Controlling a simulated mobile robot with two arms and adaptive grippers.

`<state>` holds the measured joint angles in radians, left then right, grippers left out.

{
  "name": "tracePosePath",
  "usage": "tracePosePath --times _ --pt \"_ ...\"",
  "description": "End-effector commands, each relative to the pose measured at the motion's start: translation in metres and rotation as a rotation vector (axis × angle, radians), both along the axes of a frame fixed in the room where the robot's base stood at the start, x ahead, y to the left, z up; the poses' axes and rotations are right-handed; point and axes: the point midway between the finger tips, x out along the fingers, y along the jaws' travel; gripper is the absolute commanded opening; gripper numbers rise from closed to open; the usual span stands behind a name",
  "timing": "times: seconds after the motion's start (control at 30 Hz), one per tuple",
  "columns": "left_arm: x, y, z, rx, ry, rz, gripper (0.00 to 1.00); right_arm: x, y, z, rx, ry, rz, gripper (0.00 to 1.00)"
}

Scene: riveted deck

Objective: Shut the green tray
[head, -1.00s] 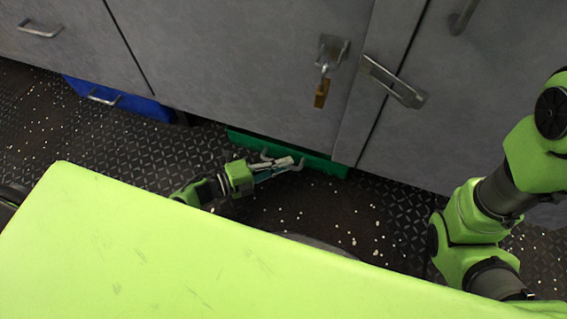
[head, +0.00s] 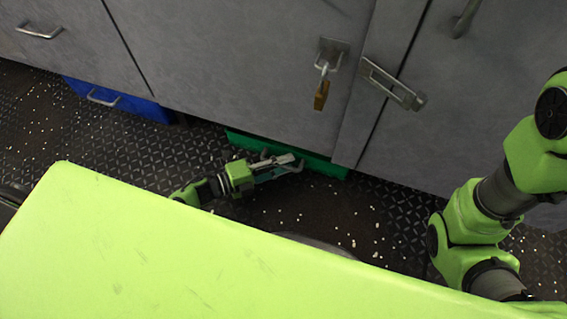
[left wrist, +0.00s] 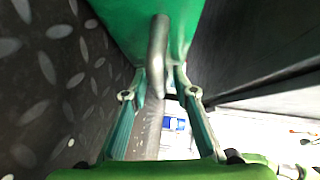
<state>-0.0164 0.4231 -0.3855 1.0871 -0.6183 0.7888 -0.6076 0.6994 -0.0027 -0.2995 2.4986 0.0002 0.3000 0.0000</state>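The green tray (head: 325,165) shows as a strip under the grey cabinet, low near the floor, standing a little out from the cabinet's base. In the left wrist view its green front (left wrist: 115,22) fills the top, with a curved metal handle (left wrist: 158,50) on it. My left gripper (head: 290,167) is at the tray's handle. In the left wrist view the two fingers (left wrist: 160,82) lie on either side of the handle with a gap between them; I see no firm grip. My right gripper is out of view; only my right arm shows.
A blue tray (head: 118,100) with a metal handle stands out under the cabinet at the left. A padlock (head: 321,94) hangs from a hasp on the grey cabinet door (head: 250,60). Dark studded floor (head: 385,215) with pale specks is clear around the gripper.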

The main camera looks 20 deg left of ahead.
Motion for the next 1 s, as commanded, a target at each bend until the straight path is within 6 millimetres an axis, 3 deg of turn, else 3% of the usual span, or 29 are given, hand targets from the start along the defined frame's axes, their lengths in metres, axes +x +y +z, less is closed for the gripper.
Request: tracePosePath --times 0.17,0.6,1.0 --pt "-0.012 0.013 0.001 0.002 0.003 0.0 0.26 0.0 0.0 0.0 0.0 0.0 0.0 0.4" --pt "-0.069 0.075 0.013 0.003 0.001 -0.001 0.26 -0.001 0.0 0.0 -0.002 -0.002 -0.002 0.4" --pt "-0.079 0.088 0.017 0.001 -0.001 0.001 0.26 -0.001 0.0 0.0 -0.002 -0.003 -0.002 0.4"
